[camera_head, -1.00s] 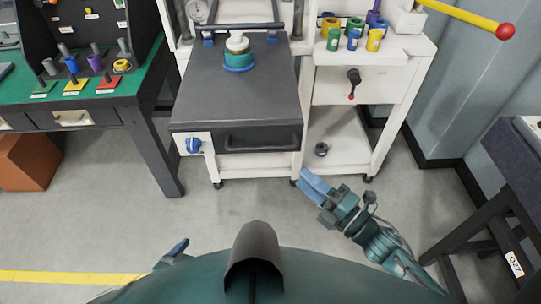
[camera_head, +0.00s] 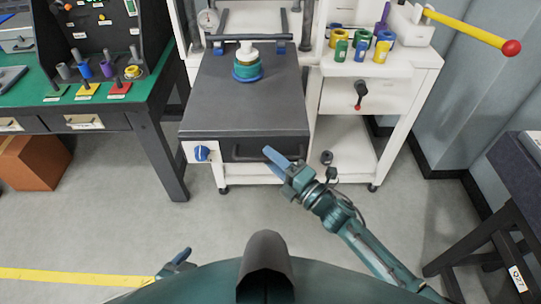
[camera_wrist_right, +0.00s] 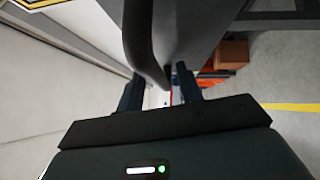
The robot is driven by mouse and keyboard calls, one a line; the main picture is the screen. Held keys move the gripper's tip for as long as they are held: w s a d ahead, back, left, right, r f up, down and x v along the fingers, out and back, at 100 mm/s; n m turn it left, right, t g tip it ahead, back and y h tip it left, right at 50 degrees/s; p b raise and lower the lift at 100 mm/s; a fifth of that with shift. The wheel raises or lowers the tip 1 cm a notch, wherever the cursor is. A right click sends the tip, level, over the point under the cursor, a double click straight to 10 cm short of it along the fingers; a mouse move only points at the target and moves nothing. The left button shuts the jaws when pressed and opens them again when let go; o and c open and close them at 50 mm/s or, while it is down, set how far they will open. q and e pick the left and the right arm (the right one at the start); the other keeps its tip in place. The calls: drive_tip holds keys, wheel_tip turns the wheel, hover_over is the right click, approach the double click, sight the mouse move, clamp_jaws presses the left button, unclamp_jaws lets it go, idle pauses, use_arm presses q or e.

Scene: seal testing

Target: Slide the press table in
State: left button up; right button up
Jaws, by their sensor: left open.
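The dark grey press table (camera_head: 225,110) juts out from the white press frame toward me. A white, teal and blue stacked piece (camera_head: 247,65) stands upright on it near the back. Its dark handle (camera_head: 240,153) runs along the front face; the handle also shows as a curved bar in the right wrist view (camera_wrist_right: 142,40). My right gripper (camera_head: 272,156) is at the handle's right part. In the wrist view its fingers (camera_wrist_right: 160,88) are apart, with the bar's end between them; contact cannot be told. My left gripper (camera_head: 178,260) is low, near my body, away from the table.
A blue knob (camera_head: 201,153) sits left of the handle. The white cabinet (camera_head: 410,85) on the right holds colored rings and a lever with a red ball (camera_head: 511,48). A green workbench (camera_head: 60,112) stands at left. The floor in front is clear.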

drive_tip(key=shift+w+a+r, duration=0.1)
drive_tip(key=shift+w+a, duration=0.25)
drive_tip(key=shift+a, duration=0.05)
drive_tip(key=shift+c, duration=0.5)
clamp_jaws()
